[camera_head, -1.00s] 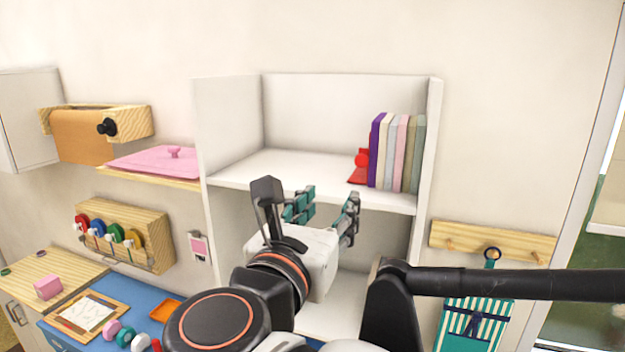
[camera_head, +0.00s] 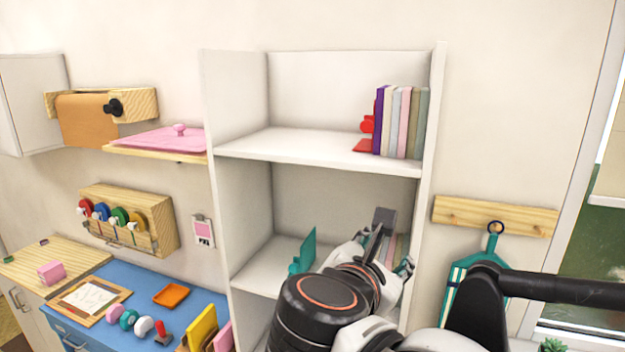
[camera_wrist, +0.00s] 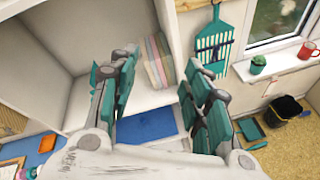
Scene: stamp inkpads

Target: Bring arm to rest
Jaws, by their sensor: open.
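My gripper (camera_wrist: 165,100) is open and empty in the wrist view, its teal-padded fingers spread apart with a blue surface and a white shelf seen between them. In the head view my arm reaches in front of the white shelf unit (camera_head: 318,157), and the gripper is at the lower compartment, largely hidden behind my wrist. No object is between the fingers.
Books (camera_head: 402,125) and a red bookend (camera_head: 367,125) stand on the upper shelf. A teal bookend (camera_head: 306,253) stands on the lower shelf, left of my arm. A striped teal item (camera_wrist: 214,42) hangs at the right. The blue desk (camera_head: 120,280) holds stamps and an orange tray (camera_head: 171,295).

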